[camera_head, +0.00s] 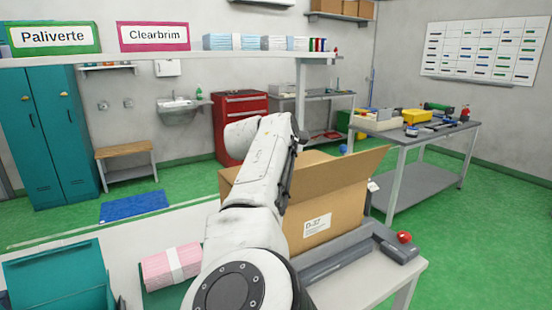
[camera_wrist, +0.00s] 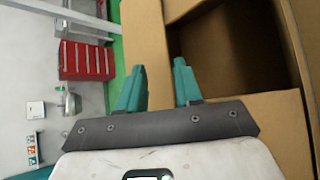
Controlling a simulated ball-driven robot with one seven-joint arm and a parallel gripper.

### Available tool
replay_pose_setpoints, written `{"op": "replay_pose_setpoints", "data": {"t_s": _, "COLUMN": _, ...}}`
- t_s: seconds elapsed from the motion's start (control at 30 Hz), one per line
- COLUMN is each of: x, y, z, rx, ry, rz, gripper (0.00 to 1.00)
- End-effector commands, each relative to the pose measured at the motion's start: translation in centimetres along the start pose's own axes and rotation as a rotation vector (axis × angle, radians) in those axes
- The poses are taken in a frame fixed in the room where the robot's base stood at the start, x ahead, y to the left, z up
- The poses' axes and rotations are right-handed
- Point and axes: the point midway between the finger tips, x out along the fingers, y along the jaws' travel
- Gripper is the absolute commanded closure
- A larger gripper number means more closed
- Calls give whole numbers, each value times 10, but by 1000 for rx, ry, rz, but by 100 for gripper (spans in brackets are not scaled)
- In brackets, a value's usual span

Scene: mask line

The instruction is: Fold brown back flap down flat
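The open brown carton (camera_head: 335,205) stands on the bench, with a white label on its near side. One brown flap (camera_head: 358,165) sticks up and out at its right; another brown panel (camera_head: 235,180) shows at the left behind my arm. In the wrist view, my gripper (camera_wrist: 158,66) has two teal fingers spread apart. A tall brown panel, apparently the back flap (camera_wrist: 146,35), rises between and beyond the fingers. The box's dark inside (camera_wrist: 235,50) is to the right. I cannot tell whether a finger touches the flap. In the head view, my arm hides the gripper.
A pink packet (camera_head: 172,265) and a teal bin (camera_head: 60,275) are on the bench left of my arm. A grey bar-like fixture (camera_head: 340,262) runs along the carton's near side, with a red button (camera_head: 404,237) at the right. A shelf (camera_head: 170,55) crosses behind.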

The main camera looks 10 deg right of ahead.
Motion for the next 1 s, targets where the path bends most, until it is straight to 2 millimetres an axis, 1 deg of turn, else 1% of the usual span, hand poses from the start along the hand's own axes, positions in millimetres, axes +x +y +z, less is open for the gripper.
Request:
{"op": "replay_pose_setpoints", "data": {"t_s": 0.03, "x": -10, "y": 0, "z": -2, "rx": 4, "ry": 1, "rz": 3, "gripper": 65}}
{"op": "replay_pose_setpoints", "data": {"t_s": 0.2, "x": -38, "y": 0, "z": -2, "rx": 2, "ry": 1, "rz": 2, "gripper": 65}}
{"op": "replay_pose_setpoints", "data": {"t_s": 0.4, "x": -62, "y": -1, "z": -1, "rx": 1, "ry": 1, "rz": -1, "gripper": 65}}
{"op": "replay_pose_setpoints", "data": {"t_s": 0.57, "x": -70, "y": -1, "z": 0, "rx": -1, "ry": 1, "rz": -1, "gripper": 65}}
{"op": "replay_pose_setpoints", "data": {"t_s": 0.8, "x": -70, "y": -1, "z": 0, "rx": -1, "ry": 1, "rz": -2, "gripper": 65}}
{"op": "replay_pose_setpoints", "data": {"t_s": 0.87, "x": -70, "y": 0, "z": 1, "rx": -1, "ry": -1, "rz": 0, "gripper": 70}}
{"op": "replay_pose_setpoints", "data": {"t_s": 0.93, "x": -70, "y": 5, "z": 10, "rx": -4, "ry": -21, "rz": 15, "gripper": 77}}
{"op": "replay_pose_setpoints", "data": {"t_s": 0.97, "x": -70, "y": 10, "z": 18, "rx": -7, "ry": -40, "rz": 31, "gripper": 80}}
{"op": "replay_pose_setpoints", "data": {"t_s": 1.0, "x": -70, "y": 19, "z": 33, "rx": -14, "ry": -77, "rz": 59, "gripper": 84}}
